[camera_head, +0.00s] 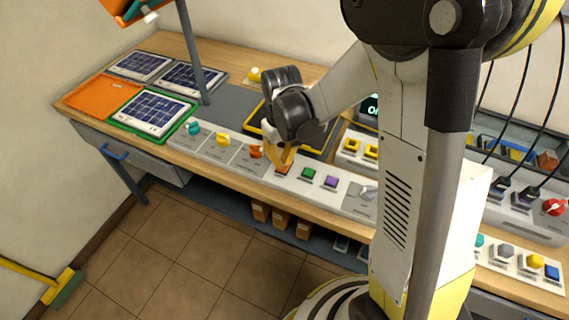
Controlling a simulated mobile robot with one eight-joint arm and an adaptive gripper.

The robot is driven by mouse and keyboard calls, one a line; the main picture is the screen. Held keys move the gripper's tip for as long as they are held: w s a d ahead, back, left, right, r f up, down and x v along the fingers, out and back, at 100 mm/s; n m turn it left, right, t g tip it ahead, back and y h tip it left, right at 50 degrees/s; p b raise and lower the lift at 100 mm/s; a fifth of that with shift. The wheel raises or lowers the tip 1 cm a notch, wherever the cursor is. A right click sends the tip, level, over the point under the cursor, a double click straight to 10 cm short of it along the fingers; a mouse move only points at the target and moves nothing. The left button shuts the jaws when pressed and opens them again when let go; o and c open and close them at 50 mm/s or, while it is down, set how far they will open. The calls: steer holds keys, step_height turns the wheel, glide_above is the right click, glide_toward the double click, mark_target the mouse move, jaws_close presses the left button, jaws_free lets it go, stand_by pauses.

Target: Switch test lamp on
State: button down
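No lamp can be clearly identified as the test lamp. A row of control panels runs along the front of the workbench (232,178). It has a teal knob (193,127), a yellow knob (222,139), an orange knob (255,152), an orange button (283,169), a green button (308,173), a purple button (331,182) and a grey switch (368,192). My gripper (281,158) points down just over the orange button and partly hides it. Contact and finger gap cannot be told. A dark display (370,106) with pale green lettering is partly hidden by my arm.
Solar panels (152,111) and an orange tray (100,95) lie at the left. A grey post (192,50) rises from the bench. Yellow sockets (371,151) sit behind the buttons. More knobs and a red switch (554,207) are at the right. A broom (65,287) lies on the floor.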

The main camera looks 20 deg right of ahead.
steer(key=shift+f+b, duration=1)
steer(key=shift+f, duration=0.2)
stand_by(0.3)
steer(key=shift+r, duration=0.15)
steer(key=shift+r+p, duration=2.5)
steer(key=shift+r, duration=0.9)
